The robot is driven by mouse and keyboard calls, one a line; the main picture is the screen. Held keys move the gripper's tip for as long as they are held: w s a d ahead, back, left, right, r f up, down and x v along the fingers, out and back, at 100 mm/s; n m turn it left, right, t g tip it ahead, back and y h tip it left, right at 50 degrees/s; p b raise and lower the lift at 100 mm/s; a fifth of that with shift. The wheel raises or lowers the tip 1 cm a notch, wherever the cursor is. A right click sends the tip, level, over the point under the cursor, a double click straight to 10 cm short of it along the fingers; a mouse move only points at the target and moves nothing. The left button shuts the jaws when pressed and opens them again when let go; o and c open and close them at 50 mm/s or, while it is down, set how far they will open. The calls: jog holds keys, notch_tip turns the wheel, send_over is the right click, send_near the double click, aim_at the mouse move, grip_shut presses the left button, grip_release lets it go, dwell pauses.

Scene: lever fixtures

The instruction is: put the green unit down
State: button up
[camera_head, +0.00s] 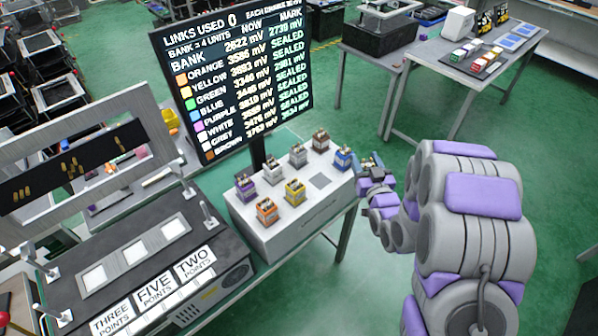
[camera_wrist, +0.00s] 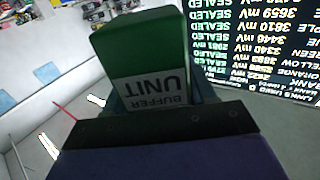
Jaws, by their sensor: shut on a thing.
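The green unit (camera_wrist: 140,55), with a white label reading BUFFER UNIT, fills the middle of the wrist view. It is held in my gripper (camera_head: 368,167), which is shut on it; the fingers are mostly hidden in the wrist view. In the head view the gripper is just right of the white box (camera_head: 310,215), beside the blue unit (camera_head: 343,158). The box top bears an orange unit (camera_head: 266,210), a yellow unit (camera_head: 295,191), a purple unit (camera_head: 245,187) and several others. A bare grey square (camera_head: 320,181) lies between the yellow and blue units.
A dark display board (camera_head: 232,75) stands behind the box. A panel with three white squares (camera_head: 134,253) is at the lower left. A table with coloured blocks (camera_head: 478,55) stands at the back right. Green floor (camera_head: 400,135) is clear between the tables.

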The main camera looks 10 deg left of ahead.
jog(key=s+a+f+n+g+y, duration=0.6)
jog(key=s+a+y, duration=0.2)
jog(key=s+a, duration=0.25)
jog(key=w+a+f+b, duration=0.1)
jog(key=w, duration=0.3)
jog(key=w+a+f+b, duration=0.1)
jog(key=w+a+f, duration=0.1)
jog(key=w, duration=0.3)
jog(key=w+a+f+b, duration=0.1)
jog(key=w+a+f, duration=0.1)
jog(key=w, duration=0.3)
jog(key=shift+w, duration=0.25)
jog(key=shift+r, duration=0.1)
jog(key=o, duration=1.2)
jog(key=shift+o, duration=0.2)
